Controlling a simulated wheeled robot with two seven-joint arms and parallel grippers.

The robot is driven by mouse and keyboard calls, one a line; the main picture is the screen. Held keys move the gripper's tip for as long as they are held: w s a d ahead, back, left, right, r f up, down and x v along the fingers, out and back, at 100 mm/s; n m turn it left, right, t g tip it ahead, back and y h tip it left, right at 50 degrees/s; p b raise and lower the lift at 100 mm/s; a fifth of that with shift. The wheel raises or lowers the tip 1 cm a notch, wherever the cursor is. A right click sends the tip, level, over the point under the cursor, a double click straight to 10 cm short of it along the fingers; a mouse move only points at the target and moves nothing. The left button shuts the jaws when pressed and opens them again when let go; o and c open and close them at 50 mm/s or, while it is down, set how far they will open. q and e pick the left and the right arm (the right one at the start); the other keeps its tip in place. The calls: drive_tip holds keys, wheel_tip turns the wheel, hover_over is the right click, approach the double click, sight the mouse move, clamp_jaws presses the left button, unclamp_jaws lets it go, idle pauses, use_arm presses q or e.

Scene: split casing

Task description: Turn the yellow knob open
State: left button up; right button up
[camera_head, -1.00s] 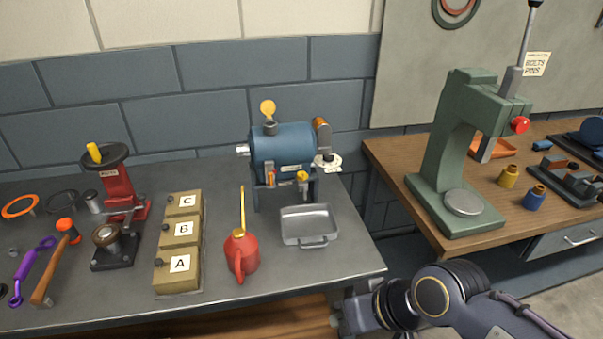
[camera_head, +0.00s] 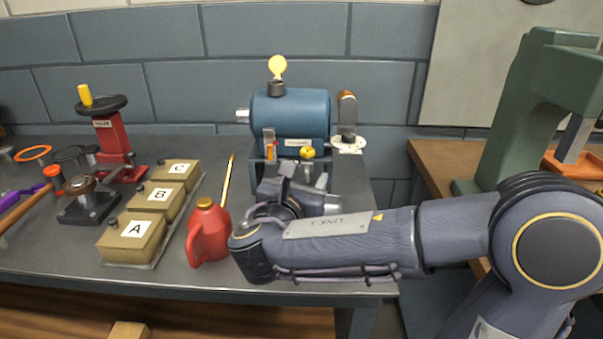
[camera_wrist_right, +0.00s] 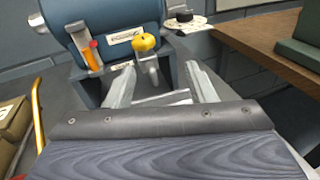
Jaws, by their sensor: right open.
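The yellow knob (camera_head: 307,153) is on the lower front of the blue tank-like machine (camera_head: 291,115). In the right wrist view the knob (camera_wrist_right: 145,43) stands on a short pale stem, ahead of and a little above the line between my fingertips. My right gripper (camera_head: 304,174) is in front of the machine, just below the knob in the head view. In the right wrist view its two fingers (camera_wrist_right: 160,80) are spread, and no part is held between them. I cannot tell the exact gap to the knob. My left gripper is not in view.
A red oil can (camera_head: 208,232) stands close left of my right wrist, its thin spout leaning up. Boxes marked A, B and C (camera_head: 149,212) are further left. A disc on the machine's right (camera_head: 347,144) sticks out.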

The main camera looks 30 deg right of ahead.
sight(305, 156)
drive_tip(key=shift+n+t, duration=0.5)
drive_tip(key=shift+n, duration=0.1)
drive_tip(key=x, duration=0.5)
drive_tip(key=w+a+x, duration=0.1)
drive_tip(key=x, duration=0.1)
drive_tip(key=shift+w+d+r, duration=0.15)
drive_tip(key=shift+w+r, duration=0.2)
drive_tip(key=shift+r, duration=0.05)
drive_tip(key=c, duration=1)
